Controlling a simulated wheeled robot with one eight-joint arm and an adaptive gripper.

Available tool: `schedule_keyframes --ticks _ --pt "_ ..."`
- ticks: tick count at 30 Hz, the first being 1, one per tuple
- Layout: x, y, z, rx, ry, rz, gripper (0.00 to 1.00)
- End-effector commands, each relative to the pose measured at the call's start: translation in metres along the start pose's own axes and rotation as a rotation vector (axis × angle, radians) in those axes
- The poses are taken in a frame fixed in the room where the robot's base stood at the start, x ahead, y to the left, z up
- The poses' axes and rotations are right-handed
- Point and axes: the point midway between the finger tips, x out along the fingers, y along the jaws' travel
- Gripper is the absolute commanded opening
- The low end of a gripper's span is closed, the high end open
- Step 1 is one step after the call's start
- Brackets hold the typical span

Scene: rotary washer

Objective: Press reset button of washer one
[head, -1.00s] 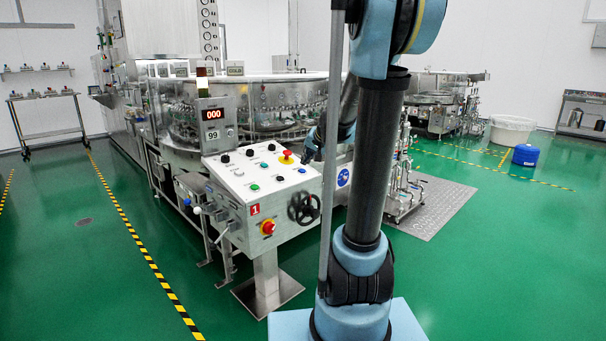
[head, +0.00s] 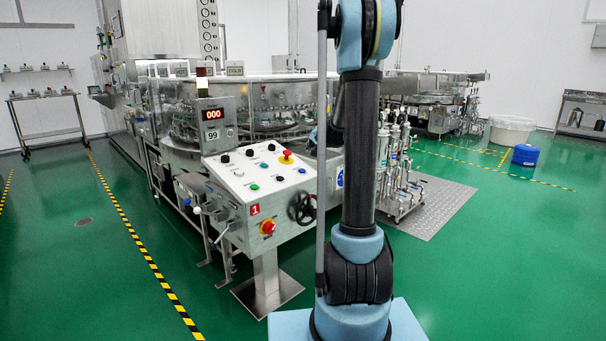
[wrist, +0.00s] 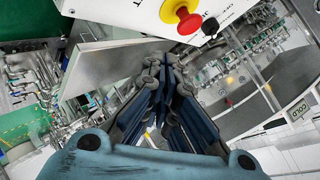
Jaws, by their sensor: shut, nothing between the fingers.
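The control panel (head: 262,205) of washer one, marked with a red "1" label, stands left of my arm in the head view. Its white sloped top carries several small buttons and knobs, a red emergency stop on a yellow base (head: 286,157) and a blue button (head: 302,170) near its right edge. Labels are too small to read, so I cannot tell which button is reset. My gripper (wrist: 166,62) is shut and empty in the wrist view, apart from the panel. The emergency stop (wrist: 188,20) shows above the fingertips there. My arm mostly hides the gripper in the head view.
The round glass-sided washer (head: 255,110) stands behind the panel. A black handwheel (head: 303,208) and a red front knob (head: 267,227) stick out from the panel. A pipe stand (head: 398,170) on a metal plate is to the right. Green floor is open at left and right.

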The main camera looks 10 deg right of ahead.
Motion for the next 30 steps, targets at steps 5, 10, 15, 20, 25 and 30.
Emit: schedule_keyframes --ticks 5,10,15,20,25,30 --pt "0.003 0.002 0.002 0.000 -0.001 0.000 0.00" --pt "0.014 0.010 0.010 0.000 -0.001 0.000 0.00" --pt "0.029 0.020 0.021 0.000 -0.001 0.000 0.00" --pt "0.042 0.029 0.030 -0.001 -0.001 0.000 0.00" --pt "0.053 0.038 0.039 -0.002 -0.001 0.000 0.00" --pt "0.059 0.043 0.043 -0.001 -0.001 0.000 0.00"
